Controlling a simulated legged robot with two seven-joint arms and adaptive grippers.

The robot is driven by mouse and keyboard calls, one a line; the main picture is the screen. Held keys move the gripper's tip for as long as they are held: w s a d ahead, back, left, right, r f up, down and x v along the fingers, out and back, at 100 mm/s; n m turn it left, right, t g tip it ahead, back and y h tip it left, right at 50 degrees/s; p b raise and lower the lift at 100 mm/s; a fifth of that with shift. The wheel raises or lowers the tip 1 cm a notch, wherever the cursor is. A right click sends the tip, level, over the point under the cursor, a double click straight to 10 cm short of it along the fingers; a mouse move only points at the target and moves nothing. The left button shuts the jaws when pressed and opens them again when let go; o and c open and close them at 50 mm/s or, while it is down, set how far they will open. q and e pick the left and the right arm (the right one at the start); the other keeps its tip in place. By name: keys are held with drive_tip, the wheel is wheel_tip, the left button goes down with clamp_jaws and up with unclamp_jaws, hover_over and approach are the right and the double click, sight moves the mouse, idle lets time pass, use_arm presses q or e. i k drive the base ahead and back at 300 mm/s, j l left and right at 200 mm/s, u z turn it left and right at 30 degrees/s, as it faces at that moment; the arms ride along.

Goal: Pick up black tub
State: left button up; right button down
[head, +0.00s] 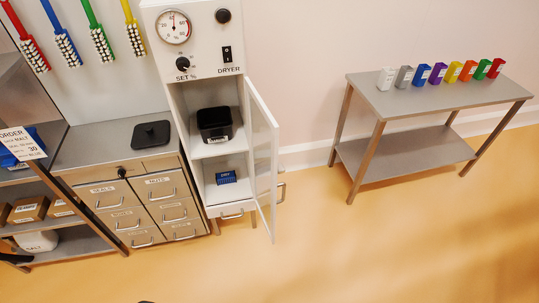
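A black tub (214,124) stands upright on the upper shelf inside the white dryer cabinet (176,105). It has a pale label low on its front. The cabinet's door (262,150) stands open, swung out to the right, so the tub's front is uncovered. A flat black square piece with a raised middle, like a lid (151,134), lies on the steel counter to the left of the dryer.
A blue box (226,177) sits on the dryer's lower shelf. Steel drawers (117,196) stand left of it, beside shelving with boxes (28,209). A steel table (438,92) with several coloured scoops or cups stands at right. The floor (370,240) in front is clear.

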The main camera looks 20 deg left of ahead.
sight(214, 124)
drive_tip(key=i+u, duration=0.1)
drive_tip(key=u, duration=0.3)
drive_tip(key=l+u, duration=0.1)
drive_tip(key=u, duration=0.3)
drive_tip(key=i+l+u, duration=0.1)
drive_tip(key=u, duration=0.3)
drive_tip(key=i+l+u, duration=0.1)
drive_tip(key=u, duration=0.3)
drive_tip(key=i+l+u, duration=0.2)
drive_tip(key=l, duration=0.3)
drive_tip(key=l+u, duration=0.2)
drive_tip(key=l, duration=0.3)
drive_tip(key=i+l+u, duration=0.1)
drive_tip(key=l+u, duration=0.15)
drive_tip(key=l, duration=0.3)
drive_tip(key=l+z, duration=0.1)
drive_tip(key=l, duration=0.55)
drive_tip(key=i+l, duration=0.1)
drive_tip(key=l, duration=0.55)
drive_tip(key=l+z, duration=0.15)
drive_tip(key=l, duration=0.5)
drive_tip(key=i, duration=0.05)
